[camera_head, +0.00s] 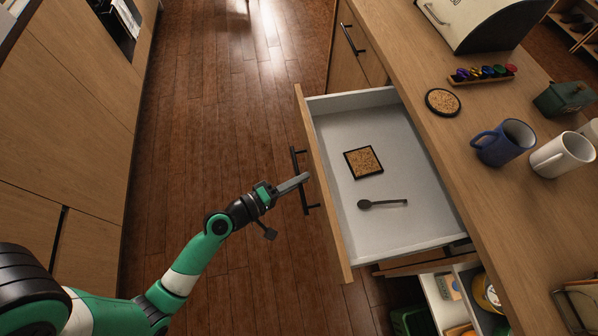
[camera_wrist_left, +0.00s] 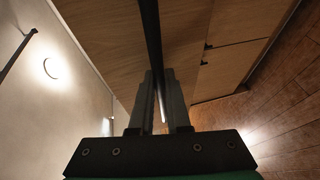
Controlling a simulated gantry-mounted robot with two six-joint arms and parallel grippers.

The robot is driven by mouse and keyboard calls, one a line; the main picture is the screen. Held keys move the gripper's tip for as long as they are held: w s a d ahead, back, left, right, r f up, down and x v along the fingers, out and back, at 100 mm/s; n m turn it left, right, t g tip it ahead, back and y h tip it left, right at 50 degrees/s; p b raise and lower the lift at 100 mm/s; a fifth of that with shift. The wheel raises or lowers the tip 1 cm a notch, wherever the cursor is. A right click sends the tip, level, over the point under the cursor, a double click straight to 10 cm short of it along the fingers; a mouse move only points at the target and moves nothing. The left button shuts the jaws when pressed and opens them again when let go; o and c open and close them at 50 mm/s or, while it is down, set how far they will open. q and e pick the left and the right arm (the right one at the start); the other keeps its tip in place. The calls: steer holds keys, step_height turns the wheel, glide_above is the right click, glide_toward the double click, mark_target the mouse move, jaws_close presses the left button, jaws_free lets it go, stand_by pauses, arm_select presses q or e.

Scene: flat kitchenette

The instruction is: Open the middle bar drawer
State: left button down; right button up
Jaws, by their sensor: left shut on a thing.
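The middle bar drawer (camera_head: 405,190) stands pulled out from the wooden counter in the head view, its light interior in plain sight. A square cork coaster (camera_head: 363,162) and a dark spoon (camera_head: 382,204) lie inside it. Its black bar handle (camera_head: 300,182) is on the front panel. My left gripper (camera_head: 304,178) is at the middle of this handle, shut on it. In the left wrist view the dark bar (camera_wrist_left: 152,45) runs down between the two fingers of the gripper (camera_wrist_left: 160,105). My right gripper is in neither view.
On the counter (camera_head: 450,140) are a round coaster (camera_head: 442,102), a blue mug (camera_head: 503,143), a white mug (camera_head: 562,155) and a rack of coloured capsules (camera_head: 483,74). Another closed drawer handle (camera_head: 352,39) is farther back. The wood floor (camera_head: 215,130) left of the drawer is clear.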

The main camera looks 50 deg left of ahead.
arm_select(q)
steer(key=c, duration=0.9)
jaws_free()
steer(key=s, duration=0.3)
steer(key=s+r, duration=0.1)
steer(key=s, duration=0.3)
steer(key=s+a+r, duration=0.1)
steer(key=s, duration=0.3)
steer(key=shift+s, duration=0.2)
steer(key=shift+r, duration=0.1)
